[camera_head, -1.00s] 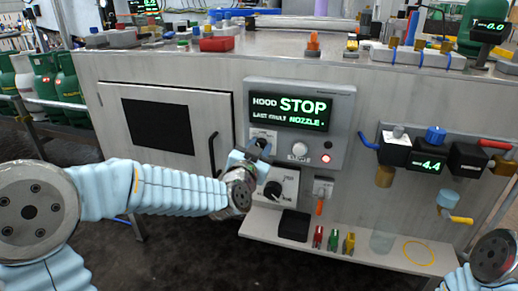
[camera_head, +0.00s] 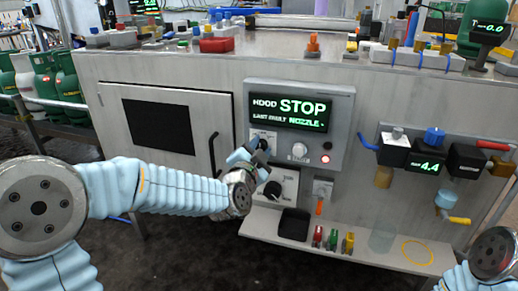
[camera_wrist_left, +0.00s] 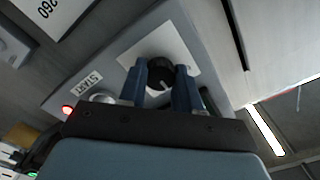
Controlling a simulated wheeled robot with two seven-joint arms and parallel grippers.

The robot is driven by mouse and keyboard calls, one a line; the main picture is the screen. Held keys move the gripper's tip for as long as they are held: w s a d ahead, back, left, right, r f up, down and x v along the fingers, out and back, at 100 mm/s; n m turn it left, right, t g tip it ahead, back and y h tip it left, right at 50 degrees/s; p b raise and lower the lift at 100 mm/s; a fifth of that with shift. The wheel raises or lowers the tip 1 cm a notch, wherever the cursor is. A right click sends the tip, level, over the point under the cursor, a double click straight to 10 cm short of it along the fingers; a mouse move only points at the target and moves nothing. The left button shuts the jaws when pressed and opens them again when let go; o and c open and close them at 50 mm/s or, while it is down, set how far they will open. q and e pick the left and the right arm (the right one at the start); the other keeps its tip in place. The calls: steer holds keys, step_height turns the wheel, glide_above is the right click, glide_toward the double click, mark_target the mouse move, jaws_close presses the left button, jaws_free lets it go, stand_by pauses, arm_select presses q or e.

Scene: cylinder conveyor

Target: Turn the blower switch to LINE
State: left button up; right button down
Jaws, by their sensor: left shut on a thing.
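A black knob with a pale pointer mark sits on a white plate in the left wrist view (camera_wrist_left: 160,73). In the head view the knob (camera_head: 263,145) is at the lower left of the grey hood panel (camera_head: 342,106), partly covered by my fingers. My left gripper (camera_head: 248,154) is shut on this knob, with one blue finger on each side in the wrist view (camera_wrist_left: 160,88). The lettering around the knob is too small to read. A second black knob (camera_head: 272,189) is on a pale box below. My right gripper is out of view.
The panel display (camera_head: 290,112) reads HOOD STOP. A pale button (camera_head: 299,151) and a lit red lamp (camera_head: 325,159) are right of the held knob. A black door handle (camera_head: 213,154) is close on the left. A shelf (camera_head: 262,227) with small coloured parts juts out below.

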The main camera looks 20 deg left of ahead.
arm_select(q)
steer(key=o, duration=1.1)
steer(key=shift+c, duration=0.2)
steer(key=shift+s, duration=0.1)
steer(key=s+b, duration=0.3)
steer(key=s, duration=1)
steer(key=shift+s+a, duration=0.25)
steer(key=shift+s, duration=0.05)
